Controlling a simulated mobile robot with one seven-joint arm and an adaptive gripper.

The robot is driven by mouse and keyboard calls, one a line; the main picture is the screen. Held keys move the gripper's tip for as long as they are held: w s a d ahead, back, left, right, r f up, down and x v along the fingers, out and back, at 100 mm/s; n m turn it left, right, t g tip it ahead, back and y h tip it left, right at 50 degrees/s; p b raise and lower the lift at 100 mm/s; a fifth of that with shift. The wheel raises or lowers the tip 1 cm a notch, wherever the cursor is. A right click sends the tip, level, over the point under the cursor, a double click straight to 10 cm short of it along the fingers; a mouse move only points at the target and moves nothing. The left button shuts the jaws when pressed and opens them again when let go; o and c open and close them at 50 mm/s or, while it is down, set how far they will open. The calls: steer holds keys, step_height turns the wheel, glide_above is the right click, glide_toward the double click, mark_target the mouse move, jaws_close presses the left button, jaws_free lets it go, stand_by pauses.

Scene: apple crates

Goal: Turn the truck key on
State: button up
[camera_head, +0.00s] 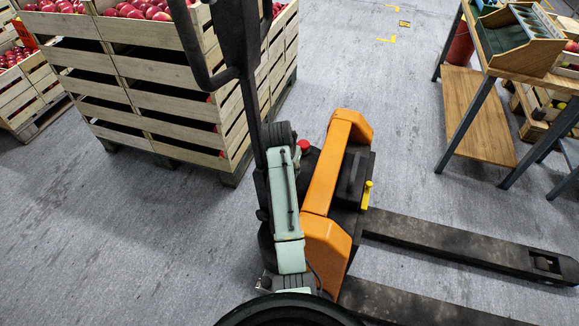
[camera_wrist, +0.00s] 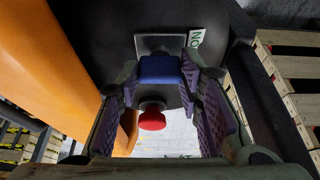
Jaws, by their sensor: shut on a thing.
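The pallet truck (camera_head: 325,200) is orange and black and stands in the middle of the head view, with its forks (camera_head: 460,240) toward the right. In the wrist view, a blue key (camera_wrist: 160,69) sits in front of a grey plate on the dark truck body. My gripper (camera_wrist: 160,82) has its purple-padded fingers on both sides of the key and is shut on it. A label with the green letters O and N (camera_wrist: 196,38) is beside the plate. My gripper and the key cannot be made out in the head view.
A red button (camera_wrist: 152,118) is just below the key in the wrist view; a red button also shows on the truck (camera_head: 304,145). Apple crates (camera_head: 180,75) stand behind left. A wooden table (camera_head: 535,65) is at the right. Grey floor lies between.

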stand_by(0.4)
steer(key=o, duration=1.2)
steer(key=shift+c, duration=0.2)
steer(key=d+v, duration=0.1)
steer(key=v, duration=0.6)
steer(key=shift+a+r, duration=0.25)
steer(key=shift+a, duration=0.3)
steer(key=shift+s, duration=0.1)
